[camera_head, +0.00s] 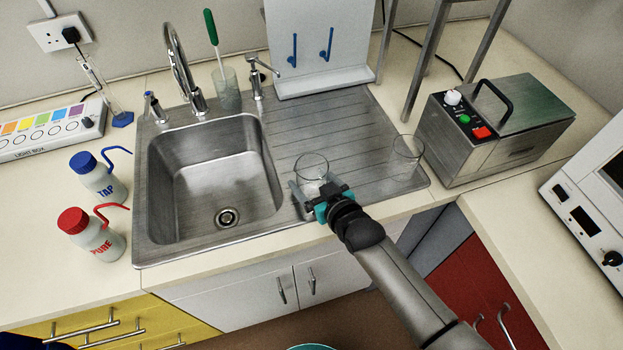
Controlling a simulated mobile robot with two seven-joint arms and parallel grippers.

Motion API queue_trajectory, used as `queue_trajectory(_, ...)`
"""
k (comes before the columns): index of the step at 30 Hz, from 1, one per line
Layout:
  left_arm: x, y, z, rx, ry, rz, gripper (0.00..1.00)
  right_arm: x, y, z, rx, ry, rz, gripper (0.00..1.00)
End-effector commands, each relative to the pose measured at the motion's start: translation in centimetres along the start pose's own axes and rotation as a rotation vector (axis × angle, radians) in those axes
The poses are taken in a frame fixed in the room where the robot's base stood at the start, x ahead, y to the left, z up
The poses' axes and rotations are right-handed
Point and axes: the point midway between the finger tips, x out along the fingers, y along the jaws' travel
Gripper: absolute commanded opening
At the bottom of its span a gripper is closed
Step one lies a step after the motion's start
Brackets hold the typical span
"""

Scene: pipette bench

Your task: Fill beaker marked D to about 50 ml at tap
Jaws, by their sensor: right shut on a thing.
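My right gripper (318,199) is shut on a clear glass beaker (311,167) at the front of the ribbed drainboard, right of the sink basin. A pale patch shows low in this beaker; I cannot tell whether it is liquid or a label, and no letter D is readable. A second clear glass beaker (408,150) stands near the drainboard's right edge, its marking unreadable. The tall curved tap (179,68) rises behind the basin, and its spout hangs over the back of it. No water stream is visible. My left gripper is not in view.
The steel sink basin (216,184) is empty. A cup with a green-handled brush (212,27) and a small side tap (258,75) stand behind it. TAP (103,182) and PURE (96,240) wash bottles stand left. A steel bath (500,128) stands right.

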Motion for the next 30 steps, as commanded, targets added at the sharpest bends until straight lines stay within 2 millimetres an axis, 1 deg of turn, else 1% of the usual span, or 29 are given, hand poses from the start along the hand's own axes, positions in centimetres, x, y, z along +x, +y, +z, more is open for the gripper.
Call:
queue_trajectory(1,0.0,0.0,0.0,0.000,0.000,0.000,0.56,0.0,0.0,0.1,-0.001,-0.001,0.000,0.39)
queue_trajectory(4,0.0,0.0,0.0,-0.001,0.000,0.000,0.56,0.0,0.0,0.1,-0.001,-0.001,0.000,0.28)
queue_trajectory(5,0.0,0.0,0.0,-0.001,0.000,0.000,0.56,0.0,0.0,0.0,-0.001,0.000,0.000,0.27)
queue_trajectory(12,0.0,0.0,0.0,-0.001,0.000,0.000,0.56,-0.1,0.0,-0.1,-0.001,0.000,0.000,0.27)
queue_trajectory(17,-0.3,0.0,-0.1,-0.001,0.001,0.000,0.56,-0.3,0.0,-0.8,-0.001,0.000,0.000,0.27)
queue_trajectory(20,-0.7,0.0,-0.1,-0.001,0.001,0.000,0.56,-0.8,0.0,-1.9,-0.001,0.002,0.000,0.27)
queue_trajectory(23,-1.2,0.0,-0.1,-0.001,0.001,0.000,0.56,-1.5,0.1,-3.6,-0.001,0.004,0.000,0.27)
queue_trajectory(26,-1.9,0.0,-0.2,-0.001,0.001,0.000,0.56,-2.5,0.1,-6.0,-0.001,0.005,0.001,0.27)
queue_trajectory(30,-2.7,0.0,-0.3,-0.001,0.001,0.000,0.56,-3.9,0.1,-9.7,-0.001,0.007,0.000,0.27)
